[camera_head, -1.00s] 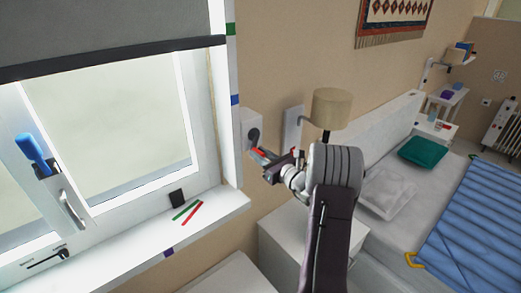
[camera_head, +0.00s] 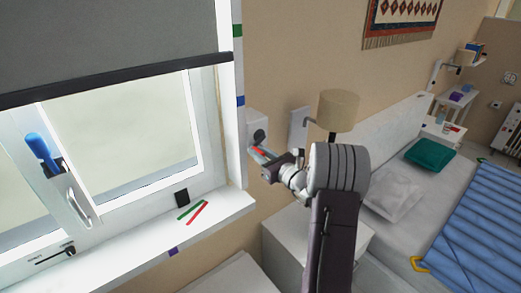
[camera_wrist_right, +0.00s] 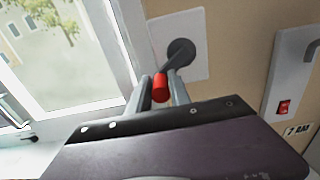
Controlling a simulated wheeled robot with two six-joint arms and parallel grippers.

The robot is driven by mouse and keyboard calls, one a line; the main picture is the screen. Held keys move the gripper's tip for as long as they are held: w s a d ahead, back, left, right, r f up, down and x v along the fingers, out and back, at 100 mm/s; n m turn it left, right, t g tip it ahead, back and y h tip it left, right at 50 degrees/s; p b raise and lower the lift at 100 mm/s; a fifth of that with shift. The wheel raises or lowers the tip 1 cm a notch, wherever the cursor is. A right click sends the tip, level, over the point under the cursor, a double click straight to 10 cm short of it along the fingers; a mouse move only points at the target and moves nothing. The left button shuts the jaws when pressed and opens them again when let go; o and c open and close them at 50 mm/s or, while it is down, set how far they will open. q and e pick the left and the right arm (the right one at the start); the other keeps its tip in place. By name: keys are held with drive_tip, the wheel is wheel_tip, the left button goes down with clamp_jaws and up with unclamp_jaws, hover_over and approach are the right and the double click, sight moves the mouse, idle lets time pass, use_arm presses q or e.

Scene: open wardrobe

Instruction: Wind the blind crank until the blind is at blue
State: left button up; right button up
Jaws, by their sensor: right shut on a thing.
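The grey blind (camera_head: 110,45) hangs over the window. Its dark bottom bar (camera_head: 120,80) is between the green mark (camera_head: 238,30) and the blue mark (camera_head: 240,100) on the frame, nearer the green one. The crank's dark hub (camera_head: 259,136) is on a pale wall plate right of the window; it also shows in the wrist view (camera_wrist_right: 181,52). My right gripper (camera_head: 266,157) is shut on the crank's red handle (camera_wrist_right: 160,88), whose end shows between the fingers in the wrist view. My left gripper is not in view.
The window sill (camera_head: 130,240) holds a green strip, a red strip and a small dark block (camera_head: 181,198). A lamp (camera_head: 337,110) and a white cabinet (camera_head: 290,250) stand close to my right arm. A bed (camera_head: 400,245) lies further right.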

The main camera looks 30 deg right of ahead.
drive_tip(key=shift+a+r, duration=0.15)
drive_tip(key=shift+a, duration=0.05)
drive_tip(key=shift+c, duration=0.2)
drive_tip(key=shift+o, duration=0.2)
drive_tip(key=shift+a+r+p, duration=0.1)
drive_tip(key=shift+r+p, duration=0.25)
drive_tip(key=shift+r, duration=0.35)
drive_tip(key=shift+a+r, duration=0.1)
drive_tip(key=shift+r, duration=0.15)
drive_tip(key=shift+c, duration=0.2)
drive_tip(key=shift+o, duration=0.2)
drive_tip(key=shift+r+p, duration=0.55)
drive_tip(key=shift+r, duration=0.4)
drive_tip(key=shift+f, duration=0.1)
